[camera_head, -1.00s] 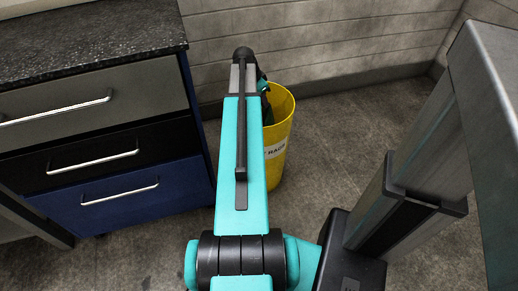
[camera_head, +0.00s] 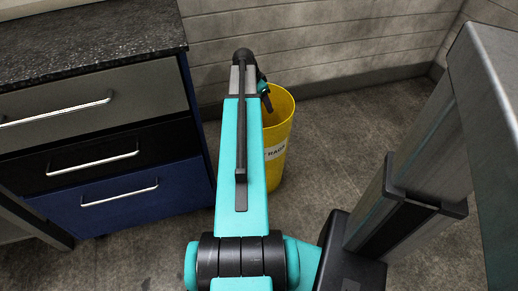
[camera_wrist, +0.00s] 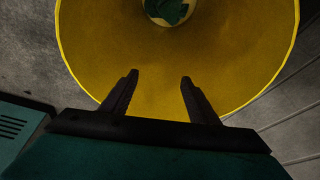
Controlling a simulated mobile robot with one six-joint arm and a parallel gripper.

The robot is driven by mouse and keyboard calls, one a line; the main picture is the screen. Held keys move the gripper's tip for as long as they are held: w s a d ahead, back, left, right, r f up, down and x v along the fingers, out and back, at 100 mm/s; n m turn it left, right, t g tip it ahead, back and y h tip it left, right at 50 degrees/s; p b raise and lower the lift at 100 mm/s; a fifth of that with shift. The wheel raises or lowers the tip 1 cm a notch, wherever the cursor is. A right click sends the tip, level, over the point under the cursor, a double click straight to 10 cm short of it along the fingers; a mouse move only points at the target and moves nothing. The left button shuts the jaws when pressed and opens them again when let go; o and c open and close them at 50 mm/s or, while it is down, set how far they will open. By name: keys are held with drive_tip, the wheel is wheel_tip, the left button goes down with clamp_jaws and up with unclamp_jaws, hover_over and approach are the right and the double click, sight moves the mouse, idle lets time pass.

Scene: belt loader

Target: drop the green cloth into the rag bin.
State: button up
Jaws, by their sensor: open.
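The yellow rag bin (camera_head: 279,132) stands on the floor beyond my arm, partly hidden by it, with a "RAGS" label on its side. In the wrist view I look down into the open bin (camera_wrist: 235,60). The green cloth (camera_wrist: 170,10) lies at the bottom of the bin, cut off by the top edge of the picture. My gripper (camera_wrist: 158,82) is open and empty, its two dark fingers apart over the bin's mouth. In the head view my gripper (camera_head: 266,97) shows only in part at the bin's rim, behind my arm.
A drawer cabinet (camera_head: 120,187) with a dark speckled top stands left of the bin, its drawers shut. A pale panelled wall (camera_head: 330,35) runs behind the bin. The grey floor (camera_head: 325,180) right of the bin is clear.

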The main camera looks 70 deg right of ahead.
drive_tip(key=o, duration=0.4)
wheel_tip(320, 180, up, 6)
drive_tip(key=a+t+y+p, duration=0.1)
drive_tip(key=y+p, duration=0.1)
drive_tip(key=p, duration=0.5)
drive_tip(key=shift+w, duration=0.35)
idle(0.3)
wheel_tip(320, 180, up, 14)
drive_tip(key=w+a+p, duration=0.1)
drive_tip(key=shift+a+f, duration=0.2)
drive_tip(key=shift+a, duration=0.15)
idle(0.3)
idle(0.9)
